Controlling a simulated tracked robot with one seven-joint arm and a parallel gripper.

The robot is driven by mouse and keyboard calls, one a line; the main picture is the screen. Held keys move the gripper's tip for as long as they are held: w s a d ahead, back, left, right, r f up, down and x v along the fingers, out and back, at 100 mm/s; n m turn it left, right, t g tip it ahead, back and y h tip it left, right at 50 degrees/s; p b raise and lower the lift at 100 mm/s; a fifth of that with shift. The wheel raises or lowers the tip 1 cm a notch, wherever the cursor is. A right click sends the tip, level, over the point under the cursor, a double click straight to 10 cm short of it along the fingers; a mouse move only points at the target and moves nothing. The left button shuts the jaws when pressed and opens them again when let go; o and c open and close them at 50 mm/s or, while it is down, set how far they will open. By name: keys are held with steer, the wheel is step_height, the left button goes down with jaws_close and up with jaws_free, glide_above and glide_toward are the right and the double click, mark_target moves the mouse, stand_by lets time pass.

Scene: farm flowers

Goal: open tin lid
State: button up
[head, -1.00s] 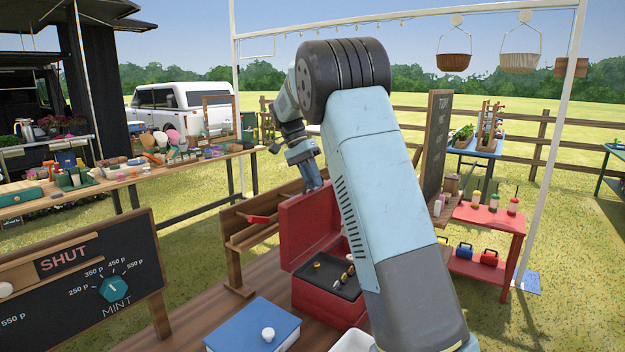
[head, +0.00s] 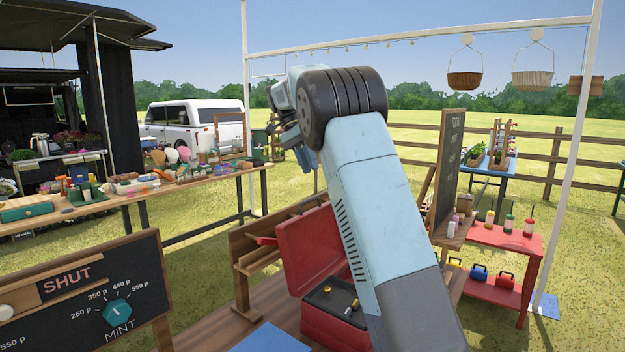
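A red tin box (head: 333,326) stands on the wooden table, partly hidden behind my arm. Its red lid (head: 308,247) is up, standing steeply at the back left of the box. Inside is a dark tray (head: 330,299) with a few small items, one yellow-tipped. My gripper (head: 304,158) is above the raised lid and apart from it, partly hidden by my arm. Nothing shows held, but its fingers are too small and covered to tell open from shut.
A wooden rack (head: 245,262) stands behind the lid, and a chalkboard sign (head: 90,295) at left. A red side table (head: 510,243) with bottles is at right. Open air surrounds the gripper.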

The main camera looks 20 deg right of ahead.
steer(key=shift+v, duration=1.1)
steer(key=shift+c, duration=0.4)
steer(key=w+a+f+t+h, duration=0.1)
steer(key=a, duration=0.2)
steer(key=w+a+f+m+h, duration=0.1)
steer(key=w+a, duration=0.1)
steer(key=a, duration=0.2)
steer(key=w+a+f+t+h, duration=0.1)
steer(key=w+a+f+h, duration=0.1)
steer(key=a, duration=0.2)
steer(key=shift+a+f+m+t, duration=0.1)
steer(key=shift+m+t, duration=0.2)
jaws_close()
steer(key=s+d+f, duration=0.4)
steer(key=d+f, duration=0.3)
steer(key=d, duration=0.1)
steer(key=shift+s+f, duration=0.35)
steer(key=shift+s, duration=0.05)
